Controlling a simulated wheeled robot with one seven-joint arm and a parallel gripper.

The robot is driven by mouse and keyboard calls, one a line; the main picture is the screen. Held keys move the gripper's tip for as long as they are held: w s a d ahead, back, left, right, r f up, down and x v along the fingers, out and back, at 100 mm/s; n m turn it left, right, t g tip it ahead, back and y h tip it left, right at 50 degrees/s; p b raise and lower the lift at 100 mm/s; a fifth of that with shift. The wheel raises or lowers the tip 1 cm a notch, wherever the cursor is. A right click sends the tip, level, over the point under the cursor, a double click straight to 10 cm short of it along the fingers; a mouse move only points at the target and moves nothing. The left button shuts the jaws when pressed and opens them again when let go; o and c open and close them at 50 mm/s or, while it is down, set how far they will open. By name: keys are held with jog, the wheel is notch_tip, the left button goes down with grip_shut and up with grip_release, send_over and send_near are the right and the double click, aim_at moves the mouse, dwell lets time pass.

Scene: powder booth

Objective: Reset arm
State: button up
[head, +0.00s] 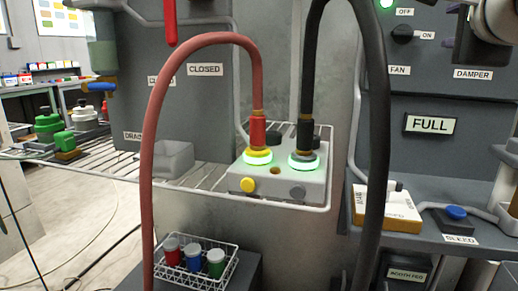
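My gripper is not clearly seen in the head view. Grey rounded metal parts show at the top right corner, cut off by the edge; I cannot tell whether they belong to my arm. A red hose (153,150) ends in a plug in the yellow-ringed socket of a grey block (280,182). A black hose (376,120) ends in a plug in the grey-ringed socket beside it. Both sockets glow green around their rings. No fingers touch the hoses or the block.
A wire shelf (215,182) carries the block. Below it, a white wire basket (201,264) holds red, blue and green capped jars. Open floor lies at left.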

jog(key=w+a+f+n+g+y, duration=0.1)
jog(key=a+f+n+g+y, duration=0.25)
jog(key=f, duration=0.85)
jog(key=s+a+f+n+g, duration=0.2)
jog(key=s+a+f+n, duration=0.1)
jog(key=f, duration=0.8)
jog(key=s+a+f+n+g+y, duration=0.1)
jog(key=s+a+f+n+g, duration=0.2)
jog(key=s+f+n, duration=0.2)
jog(key=s+a+f+n+g, duration=0.3)
jog(key=f+n, duration=0.6)
jog(key=f, duration=1)
jog(key=shift+s+f, duration=0.2)
jog(key=shift+s, duration=0.7)
jog(key=shift+a+n+y, duration=0.1)
jog(key=shift+n+y, duration=0.15)
